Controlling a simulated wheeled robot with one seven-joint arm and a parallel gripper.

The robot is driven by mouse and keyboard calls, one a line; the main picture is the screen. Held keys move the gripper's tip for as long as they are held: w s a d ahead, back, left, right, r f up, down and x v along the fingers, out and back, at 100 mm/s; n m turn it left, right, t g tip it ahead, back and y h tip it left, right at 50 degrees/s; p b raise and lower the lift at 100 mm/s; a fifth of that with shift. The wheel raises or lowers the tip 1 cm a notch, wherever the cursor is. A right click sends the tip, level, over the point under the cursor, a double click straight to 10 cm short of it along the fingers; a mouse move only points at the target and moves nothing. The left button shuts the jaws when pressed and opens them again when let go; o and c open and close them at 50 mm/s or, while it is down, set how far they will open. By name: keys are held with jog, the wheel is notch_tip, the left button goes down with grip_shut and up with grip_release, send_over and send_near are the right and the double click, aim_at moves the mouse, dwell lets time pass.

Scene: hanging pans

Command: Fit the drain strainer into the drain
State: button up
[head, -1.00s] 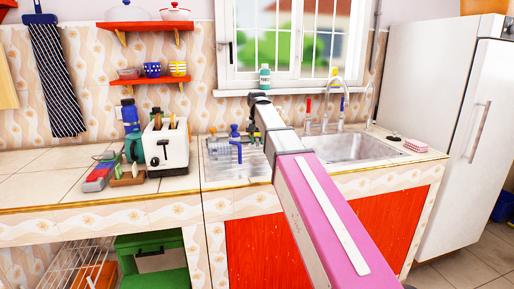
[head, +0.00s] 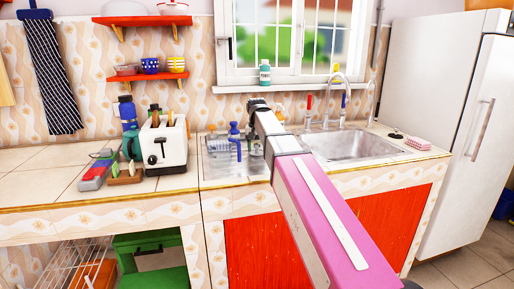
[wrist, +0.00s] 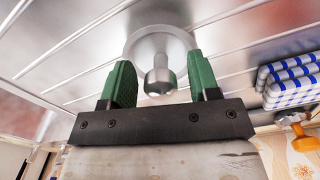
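The drain strainer appears to be the round metal piece with a thick knob (wrist: 159,80) in the wrist view, against a grooved metal surface. My gripper (wrist: 161,66) has its two green fingers apart, one on each side of the knob. Gaps show between the knob and both fingers, so nothing is held. In the head view my gripper (head: 257,147) is small and partly hidden by my arm, over the metal drainboard (head: 218,169) left of the basin. The sink basin (head: 350,148) is to its right. The drain opening cannot be made out.
A blue-and-white checked cloth or sponge (wrist: 290,80) is close to the right finger in the wrist view. A white toaster (head: 166,146) is left, a faucet (head: 338,90) behind the basin, a pink sponge (head: 417,143) right.

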aim_at(257, 143)
jog(key=shift+r, duration=0.1)
notch_tip(257, 143, up, 11)
jog(key=shift+r, duration=0.55)
dwell(0.4)
